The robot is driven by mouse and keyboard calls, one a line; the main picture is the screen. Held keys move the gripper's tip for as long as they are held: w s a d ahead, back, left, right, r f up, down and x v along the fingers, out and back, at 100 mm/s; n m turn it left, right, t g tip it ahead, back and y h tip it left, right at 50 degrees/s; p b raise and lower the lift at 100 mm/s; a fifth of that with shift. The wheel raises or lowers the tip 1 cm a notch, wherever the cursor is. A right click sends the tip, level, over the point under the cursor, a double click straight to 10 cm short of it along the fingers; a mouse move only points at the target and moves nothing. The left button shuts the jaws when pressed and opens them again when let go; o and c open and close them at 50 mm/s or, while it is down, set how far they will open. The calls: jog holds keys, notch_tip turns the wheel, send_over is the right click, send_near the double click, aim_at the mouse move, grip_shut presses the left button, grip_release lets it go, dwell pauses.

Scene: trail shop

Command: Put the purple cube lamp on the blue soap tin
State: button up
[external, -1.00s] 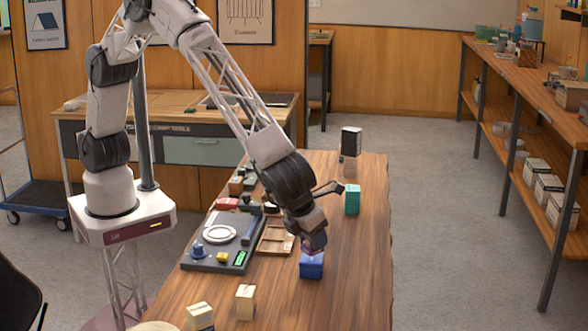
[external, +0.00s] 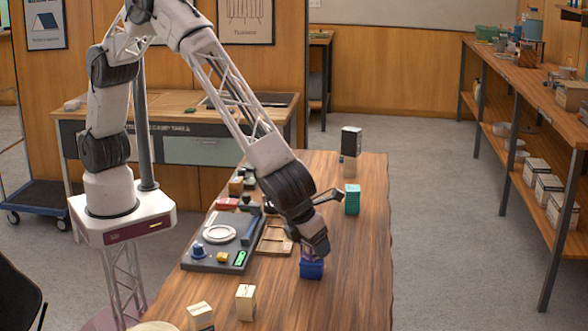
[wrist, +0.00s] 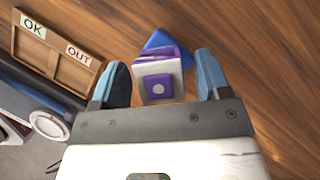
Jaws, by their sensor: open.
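The purple cube lamp (wrist: 158,86) has a pale face with a purple square and shows between my gripper's two blue fingers in the wrist view. The fingers are open, with a gap on each side of the lamp. The blue soap tin (external: 312,269) is on the wooden table, right below my gripper (external: 315,250) in the external view. The lamp appears to rest on top of the tin; their contact is mostly hidden. In the wrist view a corner of the blue tin (wrist: 159,40) shows behind the lamp.
A wooden tray (wrist: 55,46) with OK and OUT labels lies left of the tin. A dark panel (external: 213,258) with a white ring is farther left. A teal box (external: 352,199) stands behind. Two pale boxes stand at the front; the table's right side is clear.

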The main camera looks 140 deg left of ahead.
jog(key=shift+r, duration=0.1)
jog(key=v, duration=1.2)
jog(key=shift+d+r, duration=0.1)
jog(key=shift+r, duration=0.05)
dwell(0.7)
jog(key=s+d+r+n+h, duration=0.1)
jog(key=s+d+r+n, duration=0.3)
jog(key=s, duration=0.5)
jog(key=s+d+r+n+t, duration=0.1)
jog(key=s+d+r+n, duration=0.15)
jog(key=s+r, duration=0.6)
jog(key=s+d+r+n+h, duration=0.1)
jog(key=s+d+r+n, duration=0.2)
jog(key=s, duration=0.7)
jog(key=s+d+n+h, duration=0.1)
jog(key=s+d+n, duration=0.1)
jog(key=s, duration=0.8)
jog(key=s+d+f+n+t, duration=0.1)
jog(key=s+d+n, duration=0.2)
jog(key=s, duration=0.7)
jog(key=s+d+f+n+h, duration=0.1)
jog(key=s+d+n, duration=0.2)
jog(key=s, duration=0.8)
jog(key=shift+d+t+h, duration=0.25)
jog(key=shift+t+h, duration=0.05)
